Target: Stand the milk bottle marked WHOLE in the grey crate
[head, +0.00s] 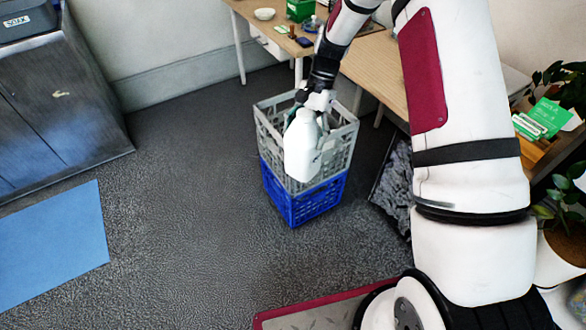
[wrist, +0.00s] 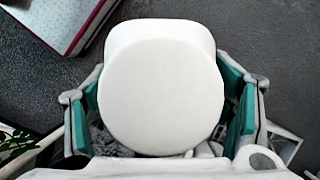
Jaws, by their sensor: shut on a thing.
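A white milk bottle (head: 301,150) hangs from my gripper (head: 314,103) in the head view, roughly upright. In the wrist view the bottle (wrist: 163,90) fills the middle, between the green-padded fingers of my gripper (wrist: 163,118), which is shut on it. No WHOLE marking is readable on it. The grey crate (head: 343,150) sits on top of a blue crate (head: 306,204) on the floor. The bottle overlaps the grey crate's near side and opening in the head view. I cannot tell how high it is above the rim or whether it touches it. The crate's inside is mostly hidden.
A wooden table (head: 377,65) with a bowl (head: 264,14) and a green box (head: 300,10) stands behind the crates. A dark cabinet (head: 60,100) and a blue mat (head: 52,245) are at left. A plant (head: 565,200) is at right. The floor left of the crates is clear.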

